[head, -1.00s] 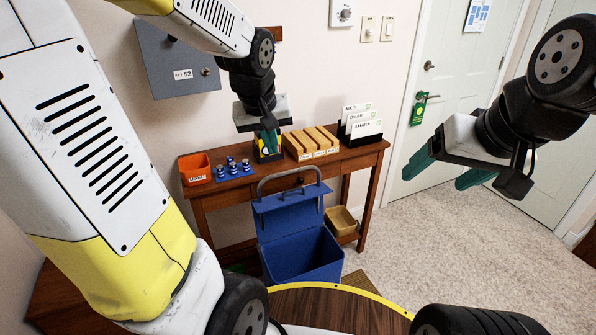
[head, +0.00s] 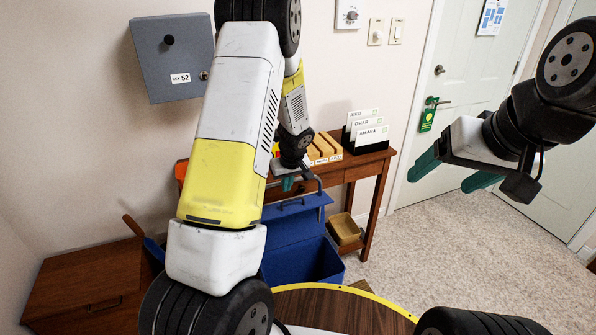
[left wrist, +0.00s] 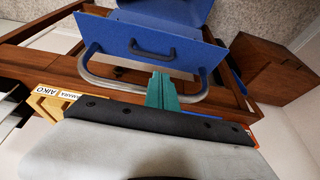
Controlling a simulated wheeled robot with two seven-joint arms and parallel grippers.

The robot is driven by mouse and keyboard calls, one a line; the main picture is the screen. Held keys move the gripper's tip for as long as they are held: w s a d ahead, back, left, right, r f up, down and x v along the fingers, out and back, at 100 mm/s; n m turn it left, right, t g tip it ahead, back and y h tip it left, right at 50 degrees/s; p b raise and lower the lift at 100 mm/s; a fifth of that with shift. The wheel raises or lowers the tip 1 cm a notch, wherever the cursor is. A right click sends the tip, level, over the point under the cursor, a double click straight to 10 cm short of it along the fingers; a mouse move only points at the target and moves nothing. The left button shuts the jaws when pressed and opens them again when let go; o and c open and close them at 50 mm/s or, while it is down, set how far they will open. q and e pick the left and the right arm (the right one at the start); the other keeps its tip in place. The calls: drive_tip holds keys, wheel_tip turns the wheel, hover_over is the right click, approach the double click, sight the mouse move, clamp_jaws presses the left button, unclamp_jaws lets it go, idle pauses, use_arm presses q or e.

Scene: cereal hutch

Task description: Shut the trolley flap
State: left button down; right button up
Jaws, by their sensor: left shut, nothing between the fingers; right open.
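The blue trolley (head: 322,262) stands on the floor in front of the table, with its inside visible. Its blue flap (head: 312,212) stands raised at the back of the opening. In the left wrist view the flap (left wrist: 185,38) carries a dark blue handle (left wrist: 152,50), and the grey bar handle (left wrist: 100,72) loops beside it. My left gripper (head: 288,184) is shut and empty at the bar, behind the flap; its teal fingertips (left wrist: 161,80) point towards the flap's edge. I cannot tell whether they touch. My right gripper (head: 450,172) is open and empty, far right.
A tan bin (head: 345,229) sits low on the table. A brown cabinet (head: 85,275) stands left.

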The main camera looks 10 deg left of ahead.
use_arm(q)
hover_over(285, 207)
wheel_tip(285, 207, down, 6)
drive_tip(key=shift+w+r, duration=0.1)
drive_tip(key=shift+r, duration=0.15)
drive_tip(key=shift+d, duration=0.1)
